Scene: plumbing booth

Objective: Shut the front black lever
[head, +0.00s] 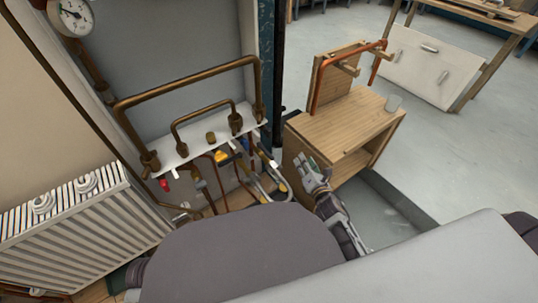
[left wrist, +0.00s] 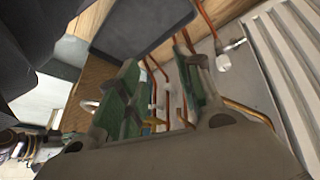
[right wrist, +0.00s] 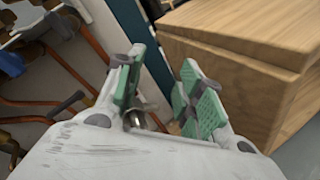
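A cluster of pipe valves sits under the white shelf (head: 205,140) in the head view. Small yellow (head: 221,156), blue (head: 245,143) and red (head: 164,184) handles show there. I cannot tell for certain which part is the front black lever; dark fittings show at the upper left of the right wrist view. My right gripper (head: 318,175) is right of the valves, beside the wooden cabinet. Its green-padded fingers are apart and empty in the right wrist view (right wrist: 160,88). My left gripper (left wrist: 158,90) is open and empty in the left wrist view, with copper pipes beyond it.
The wooden cabinet (head: 340,125) stands close right of my right gripper. A ribbed white radiator (head: 75,225) is at the left. Brown pipes (head: 185,85) and a gauge (head: 72,16) are on the booth's walls. Grey floor (head: 440,150) is open at the right.

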